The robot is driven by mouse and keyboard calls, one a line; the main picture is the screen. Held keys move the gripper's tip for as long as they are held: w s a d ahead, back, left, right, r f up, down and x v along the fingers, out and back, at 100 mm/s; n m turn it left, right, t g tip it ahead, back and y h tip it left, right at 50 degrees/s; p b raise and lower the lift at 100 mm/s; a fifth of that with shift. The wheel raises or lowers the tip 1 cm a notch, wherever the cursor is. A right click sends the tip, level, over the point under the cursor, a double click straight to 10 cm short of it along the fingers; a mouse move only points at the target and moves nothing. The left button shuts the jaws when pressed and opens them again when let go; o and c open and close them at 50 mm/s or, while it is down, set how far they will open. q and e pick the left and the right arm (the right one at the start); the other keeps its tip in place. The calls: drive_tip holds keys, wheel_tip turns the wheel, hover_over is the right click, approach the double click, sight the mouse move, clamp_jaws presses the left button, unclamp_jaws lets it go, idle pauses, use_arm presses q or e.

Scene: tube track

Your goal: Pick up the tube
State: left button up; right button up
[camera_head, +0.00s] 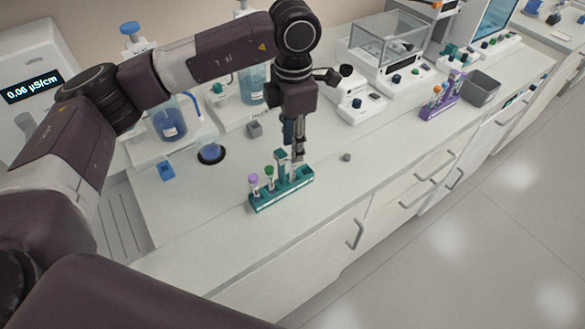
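A teal tube rack (281,193) stands near the front edge of the white bench. A purple-capped tube (254,181) and a green-capped tube (269,173) stand upright at its left end. My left gripper (299,156) points straight down over the right part of the rack, with its fingertips close to the rack. The fingers are small and seen edge-on, so I cannot tell if they are open or hold a tube. A purple rack (438,110) with orange- and green-capped tubes stands farther right. My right gripper is out of view.
A small grey round item (346,157) lies right of the teal rack. A grey bin (480,90) and a balance (388,50) stand toward the back right. The bench front right of the teal rack is mostly clear.

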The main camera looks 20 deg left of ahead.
sight(292, 164)
use_arm(q)
drive_tip(key=f+p, duration=0.1)
drive_tip(key=f, duration=0.1)
drive_tip(key=s+f+p, duration=0.1)
drive_tip(key=f+p, duration=0.1)
drive_tip(key=f, duration=0.1)
drive_tip(key=shift+f, duration=0.55)
drive_tip(key=shift+w+d, duration=0.1)
clamp_jaws()
